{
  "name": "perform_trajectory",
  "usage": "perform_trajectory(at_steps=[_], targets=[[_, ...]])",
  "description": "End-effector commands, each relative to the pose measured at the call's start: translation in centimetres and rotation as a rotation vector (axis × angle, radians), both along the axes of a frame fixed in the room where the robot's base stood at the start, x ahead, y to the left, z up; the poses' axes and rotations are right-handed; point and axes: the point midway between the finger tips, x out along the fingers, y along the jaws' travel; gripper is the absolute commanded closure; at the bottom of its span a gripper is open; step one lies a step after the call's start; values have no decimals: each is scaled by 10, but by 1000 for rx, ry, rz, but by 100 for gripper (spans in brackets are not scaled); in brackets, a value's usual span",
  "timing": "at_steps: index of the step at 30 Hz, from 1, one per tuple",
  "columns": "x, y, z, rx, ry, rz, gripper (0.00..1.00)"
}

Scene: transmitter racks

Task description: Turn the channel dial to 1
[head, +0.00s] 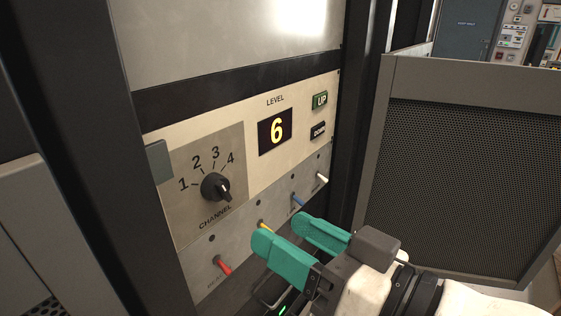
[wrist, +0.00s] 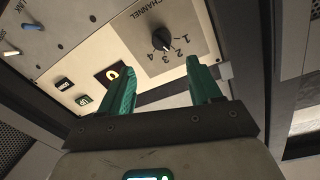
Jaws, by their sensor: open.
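The channel dial (head: 215,187) is a round black knob on a grey plate at the left of the rack panel, with 1 to 4 printed in an arc above it. It also shows in the wrist view (wrist: 161,39), ahead of the fingers. A pale mark is on the knob, but I cannot tell surely which number it points to. My gripper (head: 282,232) has two green fingers, apart and empty, in front of the panel, lower and to the right of the dial. In the wrist view my gripper (wrist: 162,72) has clear space between its fingers.
A level display (head: 275,131) reads 6, beside the UP button (head: 320,100) and DOWN button (head: 318,131). Below are red (head: 223,266), yellow (head: 265,227), blue (head: 298,200) and white (head: 321,178) levers, close to my gripper. A mesh-sided cabinet (head: 465,180) stands at right.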

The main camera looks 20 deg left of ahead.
Motion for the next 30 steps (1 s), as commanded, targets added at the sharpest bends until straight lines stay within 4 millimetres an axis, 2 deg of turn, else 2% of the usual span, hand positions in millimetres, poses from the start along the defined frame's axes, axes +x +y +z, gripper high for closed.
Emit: perform_trajectory(at_steps=[2,8,11,15,21,30], targets=[[-2,6,4,9,-8,13,37],[6,24,-1,8,-10,13,37],[14,41,6,5,-3,14,37],[24,65,6,6,-2,13,37],[35,90,5,5,-3,9,37],[40,101,3,6,-6,8,37]])
